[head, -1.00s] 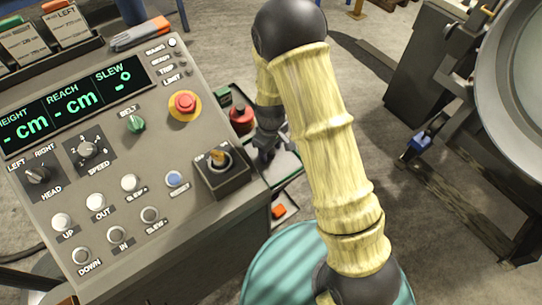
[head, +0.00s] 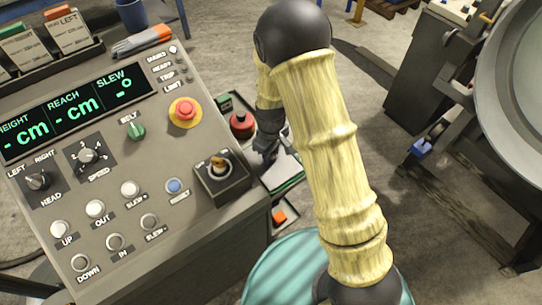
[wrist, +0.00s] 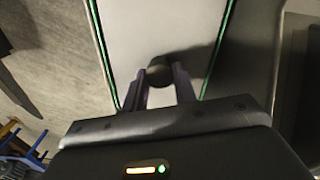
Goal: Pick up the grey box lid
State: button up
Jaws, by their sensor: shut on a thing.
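The grey box lid (wrist: 155,30) is a pale flat panel with green along its edges in the wrist view. A dark round knob (wrist: 158,68) stands on it. My gripper (wrist: 160,78) is shut on this knob, one finger on each side. In the head view my gripper (head: 272,150) is small, low behind the console's right edge, and the lid (head: 284,172) shows partly beneath it. The console and my arm hide the rest. I cannot tell whether the lid is clear of what is under it.
The control console (head: 110,190) with its red stop button (head: 185,112) fills the left. A teal drum top (head: 290,270) is at the bottom. A red round thing (head: 242,124) sits beside my gripper. Large grey machinery (head: 500,110) stands at the right, with floor between.

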notch_tip(320, 180, up, 17)
jog(key=shift+f+b, duration=0.2)
jog(key=shift+b, duration=0.2)
jog(key=shift+f, duration=0.1)
dwell(0.4)
